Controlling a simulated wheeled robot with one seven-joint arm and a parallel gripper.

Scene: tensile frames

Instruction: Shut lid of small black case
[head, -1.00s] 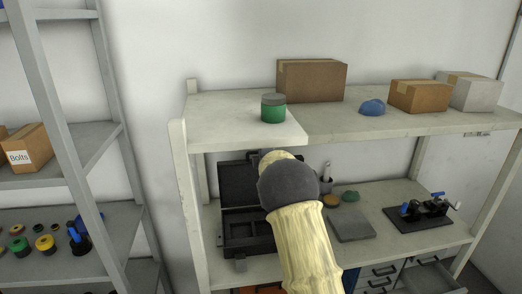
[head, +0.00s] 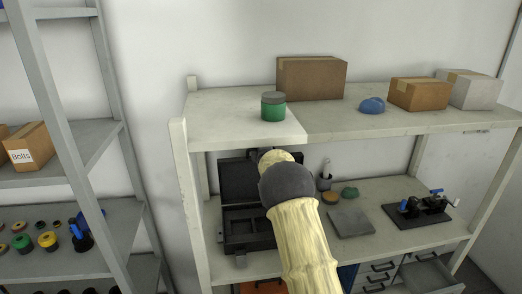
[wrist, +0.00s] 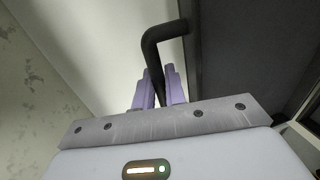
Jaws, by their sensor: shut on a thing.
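The small black case (head: 236,243) sits open on the lower shelf, its lid (head: 236,178) standing upright at the back. The compartments of its base show. My arm crosses in front of the case's right side and hides part of it; my gripper is hidden in the head view. In the wrist view my gripper (wrist: 160,86) has its two purple fingers closed around a bent black handle (wrist: 152,48). The handle joins a dark panel (wrist: 245,50) at the right, which appears to be the lid.
The upper shelf (head: 225,135) overhangs the case closely and holds a green jar (head: 273,107) and boxes. Right of the case lie a grey slab (head: 350,223) and a black clamp fixture (head: 422,212). A shelf post (head: 187,205) stands just left.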

